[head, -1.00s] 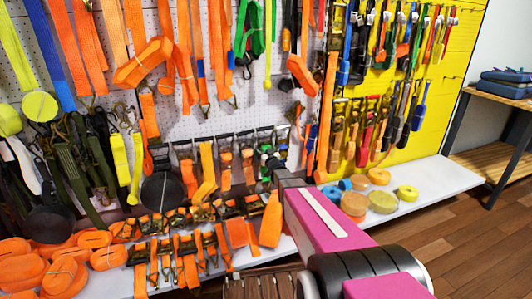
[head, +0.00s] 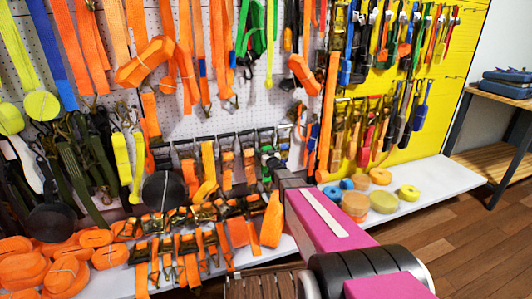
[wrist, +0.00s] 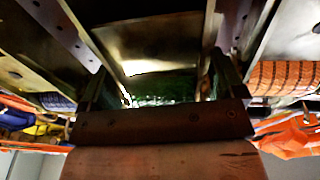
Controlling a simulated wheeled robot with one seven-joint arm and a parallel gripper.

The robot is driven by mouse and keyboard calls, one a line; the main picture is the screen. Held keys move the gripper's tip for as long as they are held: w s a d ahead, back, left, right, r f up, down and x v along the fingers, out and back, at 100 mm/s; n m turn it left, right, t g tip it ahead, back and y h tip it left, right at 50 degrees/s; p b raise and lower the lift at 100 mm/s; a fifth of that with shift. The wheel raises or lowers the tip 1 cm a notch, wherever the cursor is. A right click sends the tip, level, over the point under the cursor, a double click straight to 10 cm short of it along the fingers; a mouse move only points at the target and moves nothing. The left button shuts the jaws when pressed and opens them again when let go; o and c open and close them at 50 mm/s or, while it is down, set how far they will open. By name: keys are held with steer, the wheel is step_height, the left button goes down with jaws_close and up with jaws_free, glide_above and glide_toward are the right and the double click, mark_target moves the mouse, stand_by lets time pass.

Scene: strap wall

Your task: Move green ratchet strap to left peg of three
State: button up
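My gripper (head: 268,158) is at the lower middle of the pegboard, in front of a row of hanging ratchet straps. A small patch of green and dark shows at its tip. In the wrist view a dark green textured thing (wrist: 165,88) lies between the two fingers, which stand well apart. I cannot tell whether they press on it or whether it is the green ratchet strap. A bright green strap (head: 256,32) hangs higher on the wall. Short pegs carry orange straps (head: 227,168) left of my gripper; I cannot single out the left peg of three.
A white shelf (head: 436,178) below holds tape rolls (head: 383,201) at right and rolled orange straps (head: 62,273) at left. A black pan-like disc (head: 162,191) is left of my gripper. The yellow panel (head: 437,110) is crowded with straps. Wooden floor at right is clear.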

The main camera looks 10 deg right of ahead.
steer(key=shift+o, duration=0.4)
steer(key=shift+f, duration=0.1)
steer(key=shift+s, duration=0.1)
steer(key=s+d+f+m+g+h, duration=0.25)
steer(key=s+f+g, duration=0.2)
steer(key=s, duration=0.65)
steer(key=s+d+f+m+g+h, duration=0.1)
steer(key=s+d+f+g+h, duration=0.15)
steer(key=s+g, duration=0.6)
steer(key=s+a+g, duration=0.2)
steer(key=s+g, duration=0.1)
steer(key=s, duration=0.7)
steer(key=s+a+n+g+y, duration=0.1)
steer(key=s+a+g, duration=0.1)
steer(key=s, duration=0.8)
steer(key=shift+s+a+g, duration=0.15)
steer(key=shift+s+g, duration=0.25)
steer(key=shift+g, duration=0.3)
